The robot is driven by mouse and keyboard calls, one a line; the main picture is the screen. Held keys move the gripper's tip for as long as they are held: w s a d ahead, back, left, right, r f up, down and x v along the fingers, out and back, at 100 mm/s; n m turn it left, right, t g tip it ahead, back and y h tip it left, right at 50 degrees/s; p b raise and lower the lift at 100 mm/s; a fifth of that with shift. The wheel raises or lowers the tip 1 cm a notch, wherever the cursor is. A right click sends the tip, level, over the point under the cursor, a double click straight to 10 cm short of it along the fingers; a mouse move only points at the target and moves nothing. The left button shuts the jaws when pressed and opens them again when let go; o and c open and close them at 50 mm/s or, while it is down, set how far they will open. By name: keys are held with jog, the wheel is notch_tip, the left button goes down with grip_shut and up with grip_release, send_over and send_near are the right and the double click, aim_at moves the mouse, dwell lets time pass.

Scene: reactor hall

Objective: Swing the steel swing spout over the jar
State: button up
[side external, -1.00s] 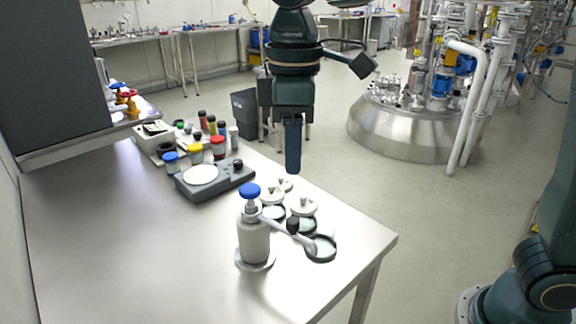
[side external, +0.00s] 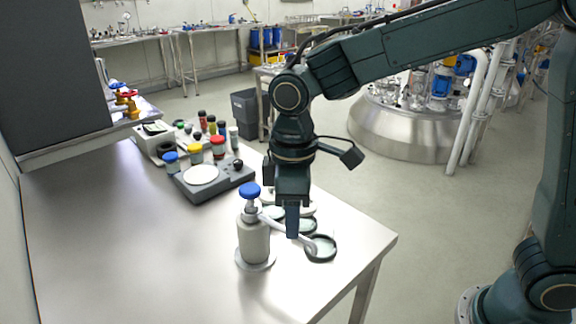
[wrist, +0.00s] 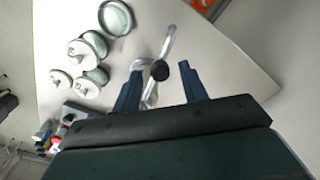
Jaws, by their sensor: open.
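The steel swing spout (side external: 301,240) reaches right from a grey dispenser body (side external: 253,240) with a blue cap. In the wrist view the spout (wrist: 169,42) carries a black knob (wrist: 159,70). My gripper (side external: 292,232) points down at the spout and hides the knob in the side view. In the wrist view my gripper (wrist: 160,73) is open, with a finger on each side of the knob. An open glass jar (side external: 320,249) with a dark rim stands by the spout's tip. In the wrist view the jar (wrist: 116,18) lies left of the tip, apart from it.
A grey balance (side external: 215,180) and several colour-capped bottles (side external: 195,153) are farther back on the steel table (side external: 130,240). The table's left front is clear.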

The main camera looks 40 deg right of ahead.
jog(key=shift+f, duration=0.2)
grip_shut()
